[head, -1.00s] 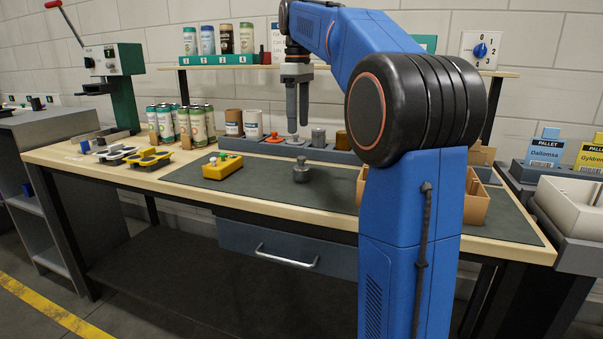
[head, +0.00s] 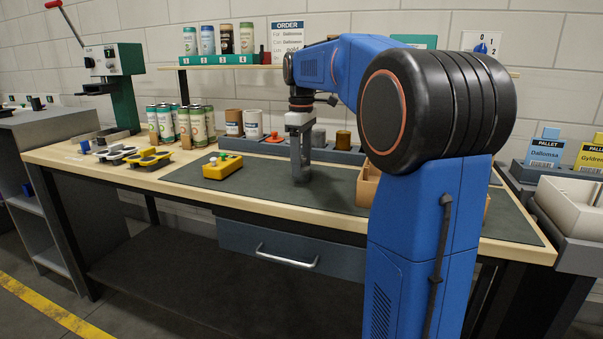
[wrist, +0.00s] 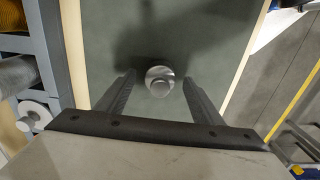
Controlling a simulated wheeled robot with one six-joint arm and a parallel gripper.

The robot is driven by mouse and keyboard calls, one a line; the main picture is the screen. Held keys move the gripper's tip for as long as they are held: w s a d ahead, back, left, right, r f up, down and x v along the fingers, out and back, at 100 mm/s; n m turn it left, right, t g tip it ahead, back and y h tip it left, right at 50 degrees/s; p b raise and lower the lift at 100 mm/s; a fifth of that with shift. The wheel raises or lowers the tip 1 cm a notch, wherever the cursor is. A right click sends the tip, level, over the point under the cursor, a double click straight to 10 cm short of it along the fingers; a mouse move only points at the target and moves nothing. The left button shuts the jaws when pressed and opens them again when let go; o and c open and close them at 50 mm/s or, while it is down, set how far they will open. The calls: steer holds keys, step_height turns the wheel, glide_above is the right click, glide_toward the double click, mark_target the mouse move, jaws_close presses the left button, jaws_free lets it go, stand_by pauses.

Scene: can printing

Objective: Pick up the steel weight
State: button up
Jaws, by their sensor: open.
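The steel weight (wrist: 160,82) is a small, round, shiny metal piece with a knob on top. In the wrist view it stands on the dark green mat (wrist: 190,40), between the tips of my gripper's two fingers, with a gap on either side. My gripper (wrist: 158,83) is open, and it points down over the weight. In the head view my gripper (head: 300,172) reaches down to the mat, and its fingers hide most of the weight. I cannot tell from these views whether a finger touches it.
A yellow box with buttons (head: 222,167) sits left of my gripper on the mat. Behind is a grey rack (head: 345,155) holding several round pieces. An open wooden box (head: 368,187) stands to the right. The mat's front is clear.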

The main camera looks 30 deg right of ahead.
steer(key=shift+f, duration=0.4)
jaws_close()
